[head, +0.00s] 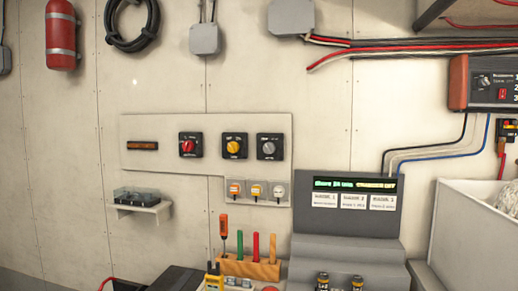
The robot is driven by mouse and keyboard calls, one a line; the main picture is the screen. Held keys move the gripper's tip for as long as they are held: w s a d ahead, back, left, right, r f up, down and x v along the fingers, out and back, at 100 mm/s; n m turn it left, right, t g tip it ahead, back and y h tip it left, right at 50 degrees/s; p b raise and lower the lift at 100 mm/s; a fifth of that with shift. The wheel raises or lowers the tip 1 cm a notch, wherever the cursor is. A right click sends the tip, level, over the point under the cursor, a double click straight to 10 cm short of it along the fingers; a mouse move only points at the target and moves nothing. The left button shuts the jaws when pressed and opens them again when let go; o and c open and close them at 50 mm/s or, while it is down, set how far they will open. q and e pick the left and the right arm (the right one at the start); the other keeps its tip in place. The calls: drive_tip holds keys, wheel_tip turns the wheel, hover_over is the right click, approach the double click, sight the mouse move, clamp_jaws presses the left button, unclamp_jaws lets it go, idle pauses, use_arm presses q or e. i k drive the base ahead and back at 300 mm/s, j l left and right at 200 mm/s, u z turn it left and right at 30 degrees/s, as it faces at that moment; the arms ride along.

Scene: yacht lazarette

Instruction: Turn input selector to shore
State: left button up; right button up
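A pale panel (157,124) on the wall carries 3 rotary switches in a row on black plates. The left one has a red knob (188,146), the middle one a yellow-orange knob (234,147), and the right one a grey knob (269,147). Their labels are too small to read, so I cannot tell which is the input selector or where each points. A grey console (347,222) at the lower right has a lit display (354,184); its green text seems to begin with "Shore". Neither of my grippers is in view.
A small shelf (139,210) juts from the wall at left. A wooden rack (249,268) with upright tools stands below the panel. A white bin (472,235) is at right. The wall around the switches is clear.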

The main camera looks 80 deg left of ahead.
sight(269, 148)
drive_tip(key=u, duration=2.7)
drive_tip(key=i+j, duration=0.2)
drive_tip(key=i, duration=0.15)
drive_tip(key=i+j, duration=0.15)
drive_tip(key=i, duration=0.15)
drive_tip(key=u, duration=0.05)
